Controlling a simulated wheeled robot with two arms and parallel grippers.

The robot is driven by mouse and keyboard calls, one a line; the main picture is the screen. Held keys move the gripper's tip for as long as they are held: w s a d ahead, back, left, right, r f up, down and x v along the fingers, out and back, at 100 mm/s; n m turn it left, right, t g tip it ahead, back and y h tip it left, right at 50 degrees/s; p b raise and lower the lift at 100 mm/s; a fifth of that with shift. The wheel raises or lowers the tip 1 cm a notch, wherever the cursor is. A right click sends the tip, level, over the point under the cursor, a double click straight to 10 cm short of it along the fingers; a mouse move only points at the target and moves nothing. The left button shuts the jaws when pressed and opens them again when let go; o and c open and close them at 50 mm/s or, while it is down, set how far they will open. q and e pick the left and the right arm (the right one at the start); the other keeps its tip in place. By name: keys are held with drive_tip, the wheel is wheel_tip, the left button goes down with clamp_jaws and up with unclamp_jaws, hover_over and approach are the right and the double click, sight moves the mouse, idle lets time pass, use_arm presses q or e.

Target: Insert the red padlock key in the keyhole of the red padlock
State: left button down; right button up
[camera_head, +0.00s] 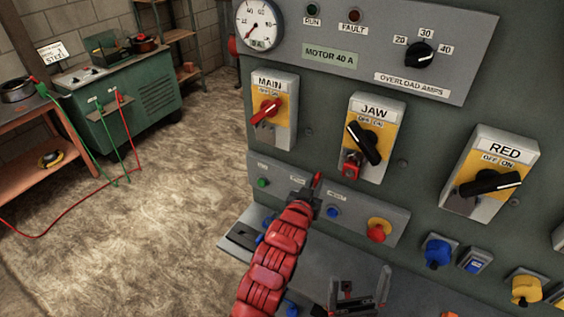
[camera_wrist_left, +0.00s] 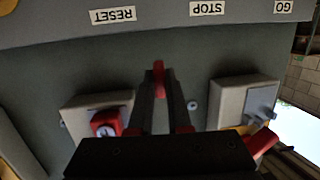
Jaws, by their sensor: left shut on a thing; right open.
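The red padlock (camera_head: 352,164) hangs on the lower part of the JAW switch (camera_head: 370,138). In the left wrist view the padlock (camera_wrist_left: 106,123) is at the left, its round, pale keyhole face showing. My left gripper (camera_head: 309,193) is shut on the red padlock key (camera_head: 317,180), below and left of the padlock and apart from it. The key (camera_wrist_left: 158,72) also shows between the fingertips in the left wrist view; most of it is hidden by the fingers. My right gripper (camera_head: 358,290) is open and empty, low in the head view.
The grey panel carries the MAIN switch (camera_head: 272,110) and the RED switch (camera_head: 492,175). A button strip with a blue button (camera_head: 333,212) and a red-and-yellow stop button (camera_head: 378,230) runs below. A blue plug (camera_head: 437,252) sits to the right. A green cabinet (camera_head: 130,100) stands far left.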

use_arm(q)
drive_tip(key=s+r+h, duration=0.1)
drive_tip(key=s+r, duration=0.2)
drive_tip(key=s, duration=0.3)
drive_tip(key=s+r+m+h, duration=0.1)
drive_tip(key=s+r, duration=0.2)
drive_tip(key=s, duration=0.4)
drive_tip(key=shift+s+d+r+t+h+p, duration=0.3)
drive_tip(key=shift+t+h+p, duration=0.05)
drive_tip(key=shift+t+h, duration=0.05)
drive_tip(key=shift+b+x, duration=1.3)
drive_tip(key=shift+x, duration=1.6)
drive_tip(key=shift+f, duration=0.1)
drive_tip(key=shift+b, duration=0.3)
drive_tip(key=shift+b, duration=0.3)
